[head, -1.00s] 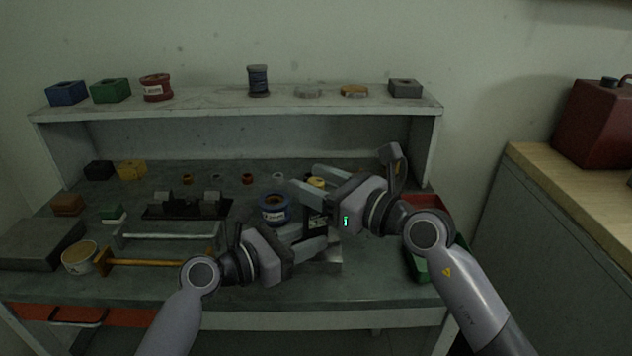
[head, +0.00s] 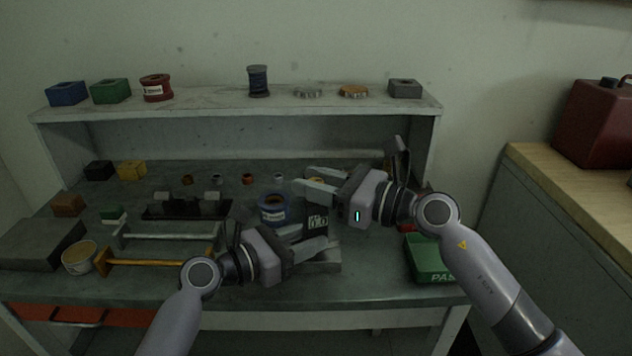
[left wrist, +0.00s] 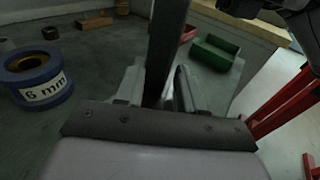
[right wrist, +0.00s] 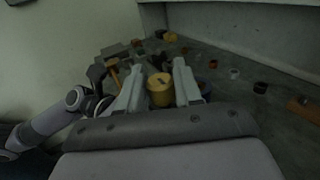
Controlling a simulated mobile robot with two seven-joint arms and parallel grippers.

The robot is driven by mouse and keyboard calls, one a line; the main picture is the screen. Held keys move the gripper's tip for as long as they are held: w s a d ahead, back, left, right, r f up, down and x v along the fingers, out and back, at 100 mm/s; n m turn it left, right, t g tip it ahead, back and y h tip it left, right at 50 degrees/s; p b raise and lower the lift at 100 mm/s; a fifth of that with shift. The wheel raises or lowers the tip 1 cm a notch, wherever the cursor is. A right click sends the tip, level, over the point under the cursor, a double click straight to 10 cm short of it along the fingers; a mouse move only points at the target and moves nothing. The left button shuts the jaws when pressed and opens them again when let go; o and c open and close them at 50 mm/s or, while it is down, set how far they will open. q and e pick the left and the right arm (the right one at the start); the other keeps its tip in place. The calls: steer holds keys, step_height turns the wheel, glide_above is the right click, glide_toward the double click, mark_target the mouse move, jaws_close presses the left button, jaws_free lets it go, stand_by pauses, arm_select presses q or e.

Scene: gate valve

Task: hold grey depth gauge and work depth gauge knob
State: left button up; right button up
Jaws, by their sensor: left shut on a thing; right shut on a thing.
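The grey depth gauge (head: 317,221) stands upright on the bench, a dark body with a small pale display. It also shows in the left wrist view as a dark upright bar (left wrist: 168,45). My left gripper (head: 318,236) is shut on its lower part from the left. The depth gauge knob (right wrist: 160,91) is a yellow cylinder with a dark mark on its top. My right gripper (right wrist: 160,82) is shut on it, one finger on each side. In the head view the right gripper (head: 309,184) is at the gauge's top and partly hides the knob.
A blue spool (head: 273,209) stands close left of the gauge; its label reads 6 mm in the left wrist view (left wrist: 38,80). A green bin (head: 430,262) is to the right. A white-handled bar (head: 165,232) and an orange-handled tool (head: 150,264) lie at left.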

arm_select(q)
steer(key=shift+f, duration=0.3)
arm_select(e)
steer(key=shift+a+f+n+g+y, duration=0.1)
steer(key=shift+n+g+y, duration=0.35)
steer(key=shift+n+g, duration=0.7)
steer(key=shift+f+n+g+y, duration=0.1)
steer(key=shift+n+g+y, duration=0.45)
steer(key=shift+g, duration=1)
steer(key=shift+s+n+g, duration=0.15)
steer(key=shift+n+g, duration=0.25)
steer(key=o, duration=0.9)
steer(key=shift+o, duration=0.2)
steer(key=shift+r, duration=0.15)
steer(key=shift+d, duration=0.25)
steer(key=s+d, duration=0.1)
steer(key=d, duration=1)
steer(key=shift+s+d, duration=0.2)
steer(key=shift+d, duration=0.05)
